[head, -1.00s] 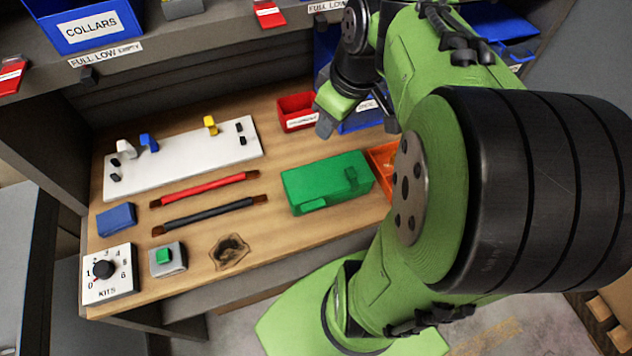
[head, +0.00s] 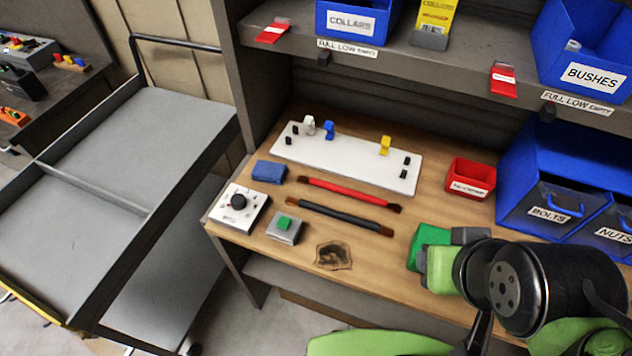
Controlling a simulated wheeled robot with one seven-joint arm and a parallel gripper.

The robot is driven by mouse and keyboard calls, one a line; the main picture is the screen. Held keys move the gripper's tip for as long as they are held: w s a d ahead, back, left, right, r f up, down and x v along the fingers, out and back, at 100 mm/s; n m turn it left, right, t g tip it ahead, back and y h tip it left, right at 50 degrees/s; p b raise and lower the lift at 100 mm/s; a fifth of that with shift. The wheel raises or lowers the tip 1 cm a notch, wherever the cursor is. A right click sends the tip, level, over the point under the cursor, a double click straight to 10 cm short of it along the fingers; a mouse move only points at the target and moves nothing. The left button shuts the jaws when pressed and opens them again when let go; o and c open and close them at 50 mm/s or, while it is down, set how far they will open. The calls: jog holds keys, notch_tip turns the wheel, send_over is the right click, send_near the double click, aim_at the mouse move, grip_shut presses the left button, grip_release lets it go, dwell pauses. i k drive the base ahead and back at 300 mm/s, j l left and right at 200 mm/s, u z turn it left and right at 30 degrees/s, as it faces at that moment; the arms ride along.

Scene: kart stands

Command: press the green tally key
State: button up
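The box stands near the front left of the wooden bench, right of the white KITS dial box (head: 238,206). The key stands proud of the box and nothing touches it. My gripper (head: 443,249) is at the right, over the front of the bench by the green block, well to the right of the key. Its two grey fingers look spread apart, with nothing seen held between them. My arm partly hides the gripper.
A red bar (head: 348,191) and a black bar (head: 338,215) lie behind the key. A white board with pegs (head: 345,160), a blue block (head: 269,171), a green block (head: 427,238) and a red bin (head: 470,179) share the bench (head: 383,265). A shelf (head: 455,62) overhangs the back. A grey cart (head: 150,150) stands left.

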aim_at(283, 223)
jog(key=u, duration=1.2)
